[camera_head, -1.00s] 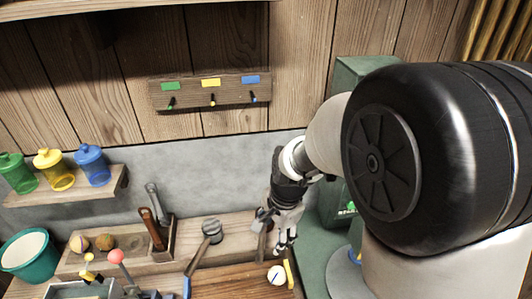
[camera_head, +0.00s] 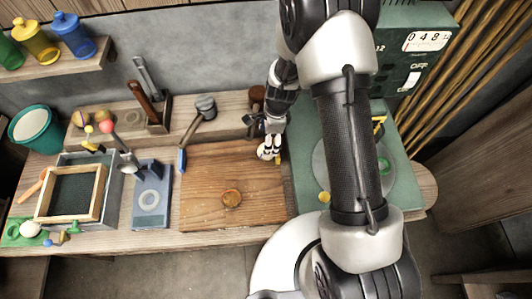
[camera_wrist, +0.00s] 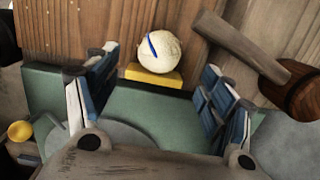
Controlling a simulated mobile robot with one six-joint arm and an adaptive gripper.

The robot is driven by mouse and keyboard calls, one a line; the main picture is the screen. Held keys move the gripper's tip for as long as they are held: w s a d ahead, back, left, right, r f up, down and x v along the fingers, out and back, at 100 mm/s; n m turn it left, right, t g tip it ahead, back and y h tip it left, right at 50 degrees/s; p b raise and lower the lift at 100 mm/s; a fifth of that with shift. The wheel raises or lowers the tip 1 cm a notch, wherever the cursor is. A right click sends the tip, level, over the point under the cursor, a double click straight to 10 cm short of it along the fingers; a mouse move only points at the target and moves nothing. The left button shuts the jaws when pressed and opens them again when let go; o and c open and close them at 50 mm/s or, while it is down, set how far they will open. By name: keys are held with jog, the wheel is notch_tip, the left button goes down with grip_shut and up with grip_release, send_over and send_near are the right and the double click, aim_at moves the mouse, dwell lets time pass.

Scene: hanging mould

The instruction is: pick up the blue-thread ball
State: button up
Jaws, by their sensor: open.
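The blue-thread ball (camera_wrist: 158,51) is off-white with a short blue line on it. In the wrist view it rests at the edge of a wooden board, beside a yellow block (camera_wrist: 153,76). In the head view the ball (camera_head: 264,153) is partly covered by my gripper (camera_head: 270,143) at the right edge of the board. In the wrist view my gripper (camera_wrist: 155,95) is open and empty, its blue-and-grey fingers spread wide. The ball lies beyond the fingertips, between them sideways. I cannot tell whether any finger touches it.
A mallet with a wooden head (camera_wrist: 303,92) lies close to the right finger. A green machine with a round plate (camera_head: 310,180) stands right of the board. A hammer (camera_head: 204,108) and a framed tray (camera_head: 72,194) are to the left.

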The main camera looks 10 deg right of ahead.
jog(key=f+b, duration=0.1)
jog(key=f, duration=0.1)
jog(key=f+b, duration=0.1)
jog(key=f, duration=0.2)
jog(key=a+f+b, duration=0.1)
jog(key=f, duration=0.2)
jog(key=shift+f, duration=0.2)
jog(key=shift+r, duration=0.1)
jog(key=shift+c, duration=0.5)
jog(key=c, duration=1.2)
